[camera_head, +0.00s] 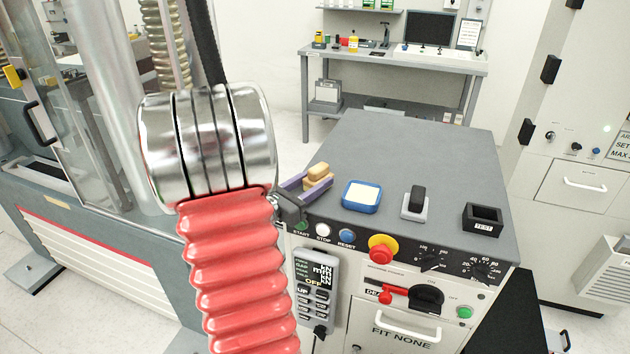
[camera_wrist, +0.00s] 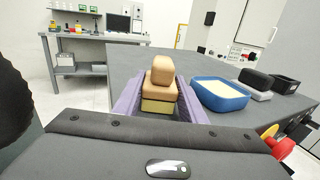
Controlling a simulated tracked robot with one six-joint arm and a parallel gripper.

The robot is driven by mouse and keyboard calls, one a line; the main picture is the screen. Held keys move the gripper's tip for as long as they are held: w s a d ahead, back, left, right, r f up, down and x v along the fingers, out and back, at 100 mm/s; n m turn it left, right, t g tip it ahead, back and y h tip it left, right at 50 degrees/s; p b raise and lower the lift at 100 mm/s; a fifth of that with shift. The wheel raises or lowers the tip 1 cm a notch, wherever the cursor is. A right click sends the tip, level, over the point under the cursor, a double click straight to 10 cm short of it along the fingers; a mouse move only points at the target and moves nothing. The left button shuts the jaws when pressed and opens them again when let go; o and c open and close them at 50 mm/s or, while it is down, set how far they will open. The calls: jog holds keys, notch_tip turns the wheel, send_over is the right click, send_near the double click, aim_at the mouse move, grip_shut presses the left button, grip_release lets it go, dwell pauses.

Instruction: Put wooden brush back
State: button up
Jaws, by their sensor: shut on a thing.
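The wooden brush (camera_head: 317,173) is a small tan block with a rounded grip on top and a yellowish lower part. In the wrist view the brush (camera_wrist: 160,88) sits upright between the two purple fingers of my gripper (camera_head: 307,183). My gripper is shut on it. The brush is at the left edge of the grey machine top (camera_head: 400,145), left of a blue tray (camera_head: 347,203) with a cream inside. I cannot tell whether the brush touches the top or hangs just above it.
Right of the blue tray stand a black-and-grey block (camera_head: 415,203) and an open black box (camera_head: 482,219) labelled TEST. A red emergency knob (camera_head: 383,248) and other controls line the front edge. The back of the top is clear. A workbench (camera_head: 395,59) stands behind.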

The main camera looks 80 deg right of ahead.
jog(key=o, duration=1)
jog(key=shift+f, duration=0.1)
jog(key=shift+c, duration=0.2)
jog(key=v, duration=1.2)
jog(key=shift+a, duration=0.1)
